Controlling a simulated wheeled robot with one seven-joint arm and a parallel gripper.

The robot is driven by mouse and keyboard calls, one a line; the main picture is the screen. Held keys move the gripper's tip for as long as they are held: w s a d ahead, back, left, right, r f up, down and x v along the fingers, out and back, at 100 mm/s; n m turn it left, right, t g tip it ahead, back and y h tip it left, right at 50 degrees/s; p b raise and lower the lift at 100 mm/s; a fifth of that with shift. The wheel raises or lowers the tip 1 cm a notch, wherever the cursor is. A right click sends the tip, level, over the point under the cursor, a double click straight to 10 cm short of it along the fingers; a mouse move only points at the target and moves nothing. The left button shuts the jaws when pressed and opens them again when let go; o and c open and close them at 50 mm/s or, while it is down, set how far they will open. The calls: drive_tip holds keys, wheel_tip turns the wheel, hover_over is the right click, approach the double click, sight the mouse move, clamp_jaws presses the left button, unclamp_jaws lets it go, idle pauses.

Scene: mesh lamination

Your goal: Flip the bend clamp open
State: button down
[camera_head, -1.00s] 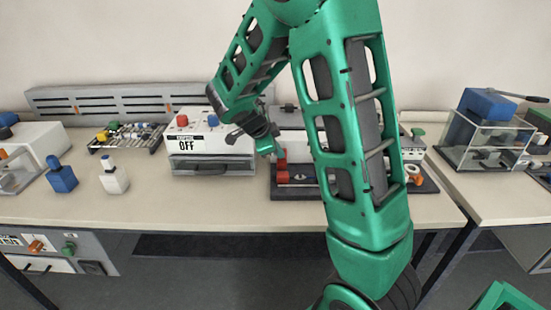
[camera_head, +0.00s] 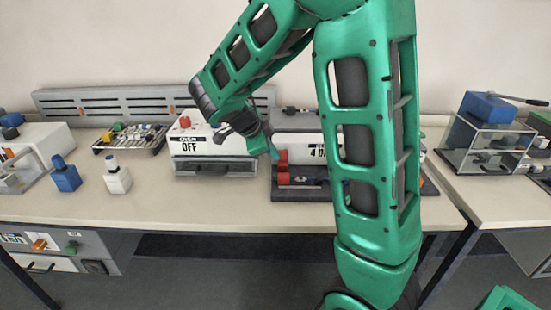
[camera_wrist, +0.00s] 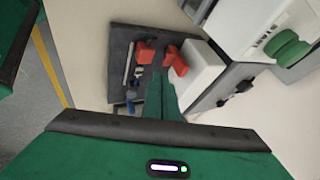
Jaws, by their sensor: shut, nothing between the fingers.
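The bend clamp appears to be the fixture on a dark base (camera_head: 300,193), with red parts (camera_head: 283,178) at its left end; I cannot tell whether it is shut. In the wrist view, two red blocks (camera_wrist: 146,52) show on the dark base (camera_wrist: 118,70), with a metal rod to their left and a white block (camera_wrist: 198,78) to the right. My gripper (camera_head: 275,153) is shut and empty, its fingertips beside the upper red part. In the wrist view, my gripper (camera_wrist: 161,74) points between the red blocks. Contact cannot be told. My arm hides the fixture's right part.
A white oven box (camera_head: 210,145) marked OFF stands left of the fixture. A rack of small parts (camera_head: 132,138) and two bottles, blue (camera_head: 65,176) and white (camera_head: 117,178), are further left. A glass-sided press (camera_head: 488,135) is on the right table. The front bench strip is clear.

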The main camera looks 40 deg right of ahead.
drive_tip(key=v, duration=0.4)
drive_tip(key=shift+s+a+r, duration=0.1)
drive_tip(key=shift+a+r, duration=0.1)
idle(0.3)
drive_tip(key=s+d+n+g+y, duration=0.1)
drive_tip(key=s+d+n+y, duration=0.2)
drive_tip(key=s, duration=0.5)
drive_tip(key=s+d+n+g+y, duration=0.1)
drive_tip(key=s+d+n, duration=0.2)
drive_tip(key=s+n, duration=0.3)
drive_tip(key=s+a+f+n+y, duration=0.1)
drive_tip(key=s+n, duration=0.3)
drive_tip(key=s, duration=0.3)
drive_tip(key=s+a+f+n+y, duration=0.1)
drive_tip(key=s+n, duration=0.3)
drive_tip(key=s, duration=0.4)
drive_tip(key=shift+a+y, duration=0.7)
drive_tip(key=shift+a, duration=0.15)
